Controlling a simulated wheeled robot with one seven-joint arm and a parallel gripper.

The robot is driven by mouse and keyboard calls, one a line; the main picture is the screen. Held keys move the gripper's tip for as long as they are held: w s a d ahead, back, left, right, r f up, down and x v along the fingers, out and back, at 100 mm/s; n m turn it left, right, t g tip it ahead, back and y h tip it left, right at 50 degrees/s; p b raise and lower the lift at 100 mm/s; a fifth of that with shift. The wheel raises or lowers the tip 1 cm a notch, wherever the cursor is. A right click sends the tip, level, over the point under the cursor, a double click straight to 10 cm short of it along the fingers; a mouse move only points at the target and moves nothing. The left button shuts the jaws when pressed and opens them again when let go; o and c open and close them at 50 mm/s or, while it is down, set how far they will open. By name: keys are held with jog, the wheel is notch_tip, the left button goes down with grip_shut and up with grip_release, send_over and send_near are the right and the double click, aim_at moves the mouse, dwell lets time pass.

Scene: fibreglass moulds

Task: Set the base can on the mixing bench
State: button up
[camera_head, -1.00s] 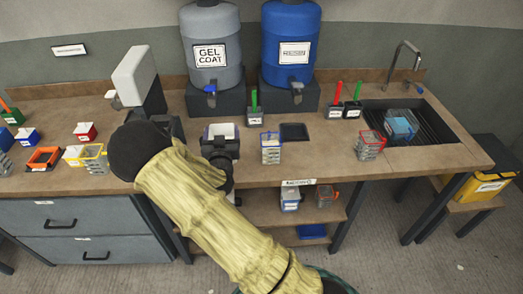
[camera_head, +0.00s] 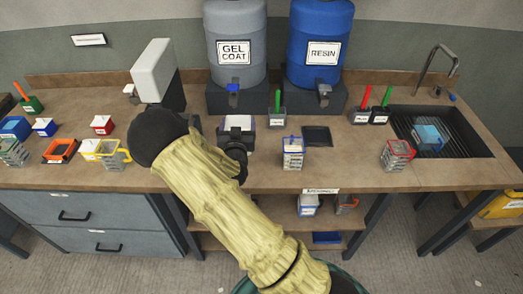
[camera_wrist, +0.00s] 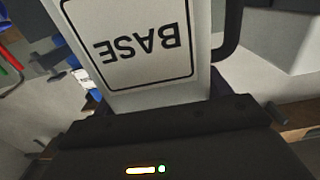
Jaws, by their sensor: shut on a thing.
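The base can (camera_wrist: 145,45) fills the top of the wrist view, a pale can with a dark-framed label reading BASE, upside down in that view. In the head view the can (camera_head: 238,123) shows a white top with a dark rim. My gripper (camera_head: 236,147) is shut on it, at the can's near side. The wooden bench (camera_head: 270,172) is below and around it. The can looks upright in the head view. Its bottom is hidden behind my gripper, so I cannot tell whether it touches the bench top.
The grey gel coat drum (camera_head: 236,50) and blue resin drum (camera_head: 321,52) stand behind. A blue-rimmed container (camera_head: 292,152) and dark tray (camera_head: 317,135) are to the right. A white dispenser (camera_head: 153,70) stands left. The sink (camera_head: 445,130) is far right.

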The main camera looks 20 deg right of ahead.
aim_at(240, 124)
jog(key=f, duration=0.1)
jog(key=f+p, duration=0.1)
jog(key=f, duration=0.1)
jog(key=shift+d+f, duration=0.2)
jog(key=shift+f, duration=0.6)
jog(key=shift+a, duration=0.2)
jog(key=shift+f, duration=0.15)
jog(key=shift+s+f, duration=0.1)
jog(key=shift+f, duration=0.4)
jog(key=shift+f+p, duration=0.55)
jog(key=shift+f, duration=0.9)
jog(key=shift+f, duration=0.1)
jog(key=shift+f, duration=0.1)
jog(key=o, duration=2)
